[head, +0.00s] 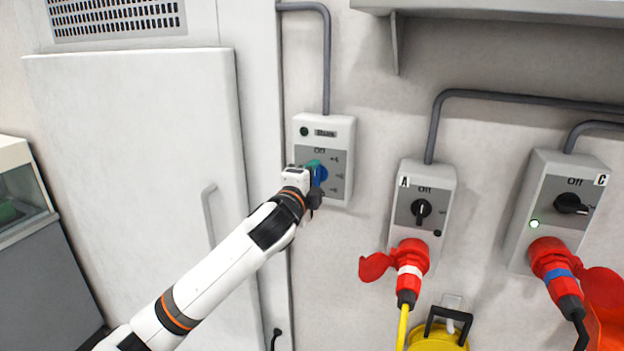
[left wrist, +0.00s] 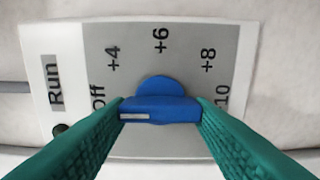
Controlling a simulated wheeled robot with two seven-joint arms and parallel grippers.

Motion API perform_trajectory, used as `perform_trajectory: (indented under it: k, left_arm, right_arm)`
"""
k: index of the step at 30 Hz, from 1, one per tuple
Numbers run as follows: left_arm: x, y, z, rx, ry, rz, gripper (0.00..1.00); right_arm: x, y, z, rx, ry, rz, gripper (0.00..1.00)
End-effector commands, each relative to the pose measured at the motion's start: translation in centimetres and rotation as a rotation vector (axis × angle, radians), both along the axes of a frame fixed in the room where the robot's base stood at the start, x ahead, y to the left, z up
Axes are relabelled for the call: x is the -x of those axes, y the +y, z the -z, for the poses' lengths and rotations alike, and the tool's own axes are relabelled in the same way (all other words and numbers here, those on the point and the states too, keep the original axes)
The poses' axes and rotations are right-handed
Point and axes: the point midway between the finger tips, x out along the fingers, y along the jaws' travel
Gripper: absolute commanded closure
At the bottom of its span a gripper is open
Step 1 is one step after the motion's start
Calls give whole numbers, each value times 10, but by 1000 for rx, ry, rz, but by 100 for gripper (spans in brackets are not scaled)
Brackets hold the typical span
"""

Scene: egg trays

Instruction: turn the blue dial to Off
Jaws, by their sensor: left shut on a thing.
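The blue dial (head: 323,173) sits on a grey-white control box (head: 340,128) on the wall. It also shows in the left wrist view (left wrist: 160,106), where its grip bar lies level and a white mark is at the bar's left end. The Off label (left wrist: 97,97) is near that end, partly hidden by a finger; +4, +6, +8 and 10 follow around. My left gripper (head: 315,170) is shut on the dial, its green fingers (left wrist: 160,112) at both ends of the bar. Whether the mark lines up exactly with Off cannot be told. My right gripper is out of view.
Box A (head: 450,175) and box C (head: 592,165), with black switches and red plugs, are to the right. A white door (head: 140,130) with a handle is at left. A shelf (head: 500,12) overhangs at upper right. Bare wall surrounds the dial's box.

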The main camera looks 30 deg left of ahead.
Motion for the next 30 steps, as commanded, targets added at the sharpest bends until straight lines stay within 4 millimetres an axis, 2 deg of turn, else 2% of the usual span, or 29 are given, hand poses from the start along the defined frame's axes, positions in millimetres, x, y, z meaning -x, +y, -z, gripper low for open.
perform_trajectory:
  k: [8,9,12,23,26,30]
  left_arm:
    - [0,-1,2,5,3,1,76]
    - [0,-1,2,5,3,1,48]
    - [0,0,2,4,3,1,32]
    - [4,-1,1,1,1,1,31]
    - [14,-3,3,0,0,1,31]
    - [40,-10,4,-1,-1,2,31]
  right_arm:
    - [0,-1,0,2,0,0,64]
    - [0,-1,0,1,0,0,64]
    - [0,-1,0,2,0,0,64]
    - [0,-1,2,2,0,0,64]
    - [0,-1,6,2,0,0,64]
    - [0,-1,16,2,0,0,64]
